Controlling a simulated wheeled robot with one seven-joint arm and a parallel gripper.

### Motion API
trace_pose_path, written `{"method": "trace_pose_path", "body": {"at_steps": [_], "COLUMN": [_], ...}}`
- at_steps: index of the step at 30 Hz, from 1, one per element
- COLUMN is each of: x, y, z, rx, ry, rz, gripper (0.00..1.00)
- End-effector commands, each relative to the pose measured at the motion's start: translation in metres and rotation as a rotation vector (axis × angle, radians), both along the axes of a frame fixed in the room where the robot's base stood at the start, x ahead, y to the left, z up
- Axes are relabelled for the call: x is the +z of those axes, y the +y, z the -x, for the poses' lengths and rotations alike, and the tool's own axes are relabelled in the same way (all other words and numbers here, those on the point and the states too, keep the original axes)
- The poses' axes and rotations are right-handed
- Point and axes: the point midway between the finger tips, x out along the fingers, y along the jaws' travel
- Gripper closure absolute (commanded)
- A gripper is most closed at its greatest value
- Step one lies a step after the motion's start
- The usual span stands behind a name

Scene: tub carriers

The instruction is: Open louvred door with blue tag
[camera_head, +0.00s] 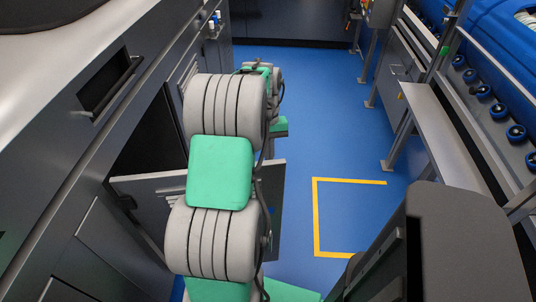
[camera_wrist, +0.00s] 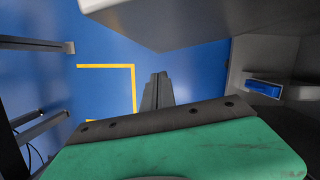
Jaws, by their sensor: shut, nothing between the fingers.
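In the head view a grey door panel (camera_head: 155,196) stands swung out from the left cabinet, beside a dark opening (camera_head: 150,140). A louvred front (camera_head: 183,75) shows farther along the cabinet row. In the wrist view my gripper (camera_wrist: 160,76) is shut and empty, pointing over the blue floor. A blue rectangular piece (camera_wrist: 263,90) sits in a grey surface at the right, apart from the fingers; I cannot tell whether it is the tag. The fingers are hidden in the head view.
A yellow floor marking (camera_head: 316,215) lies on open blue floor right of my arm. A rack with a grey shelf (camera_head: 440,130) and blue rollers (camera_head: 516,133) stands at the right. A grey panel (camera_wrist: 170,18) crosses the top of the wrist view.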

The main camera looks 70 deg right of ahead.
Motion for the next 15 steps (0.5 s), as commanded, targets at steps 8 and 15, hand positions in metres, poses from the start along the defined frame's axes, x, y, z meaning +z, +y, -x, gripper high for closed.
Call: {"method": "trace_pose_path", "body": {"at_steps": [8, 15], "x": [-0.05, -0.05], "y": [0.018, 0.045], "z": [0.009, 0.022], "rx": [-0.002, -0.001], "ry": [0.0, 0.0], "rz": [0.001, 0.001], "gripper": [1.0, 1.0]}}
